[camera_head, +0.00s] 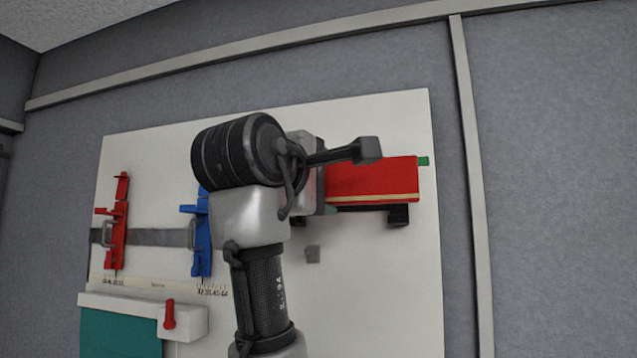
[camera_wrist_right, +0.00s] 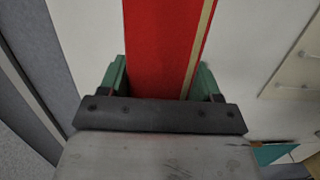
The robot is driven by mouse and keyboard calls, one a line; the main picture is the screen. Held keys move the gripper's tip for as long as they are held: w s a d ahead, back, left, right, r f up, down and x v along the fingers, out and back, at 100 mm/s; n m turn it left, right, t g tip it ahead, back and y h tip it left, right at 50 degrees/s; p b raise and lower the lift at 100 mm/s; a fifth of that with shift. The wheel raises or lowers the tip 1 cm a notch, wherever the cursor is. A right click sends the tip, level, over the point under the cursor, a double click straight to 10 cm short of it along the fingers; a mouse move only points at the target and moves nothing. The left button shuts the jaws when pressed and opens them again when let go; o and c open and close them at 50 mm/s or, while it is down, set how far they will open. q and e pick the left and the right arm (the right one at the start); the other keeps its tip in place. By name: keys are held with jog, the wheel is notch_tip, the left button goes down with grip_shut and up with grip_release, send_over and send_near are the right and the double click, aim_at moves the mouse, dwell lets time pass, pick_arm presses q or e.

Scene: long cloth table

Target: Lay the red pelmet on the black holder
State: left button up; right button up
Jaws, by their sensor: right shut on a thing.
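The red pelmet (camera_head: 372,180), with a pale yellow stripe along its lower edge, is in front of the white board in the head view. The black holder (camera_head: 398,215) shows just below its right part; whether they touch is unclear. My right gripper (camera_wrist_right: 160,78) is shut on the pelmet, which also shows in the right wrist view (camera_wrist_right: 155,45) between the two green fingers. In the head view my right arm hides the pelmet's left end and most of the gripper. My left gripper is out of view.
The white board (camera_head: 400,290) carries a red clamp (camera_head: 118,235) and a blue clamp (camera_head: 203,250) on a grey bar at left. A white ledge (camera_head: 190,318) with a red knob and teal cloth (camera_head: 120,335) is lower left.

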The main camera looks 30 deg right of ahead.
aim_at(350, 207)
jog(key=x, duration=0.2)
jog(key=p+x, duration=0.1)
jog(key=x, duration=0.1)
jog(key=shift+w, duration=0.4)
jog(key=w+p+x, duration=0.1)
jog(key=x, duration=0.6)
jog(key=shift+w+p, duration=0.2)
jog(key=shift+p, duration=0.15)
jog(key=shift+a, duration=0.1)
jog(key=shift+f+b, duration=0.6)
jog(key=shift+f, duration=0.05)
dwell(0.7)
jog(key=o, duration=1)
jog(key=shift+r, duration=0.1)
jog(key=shift+a, duration=0.1)
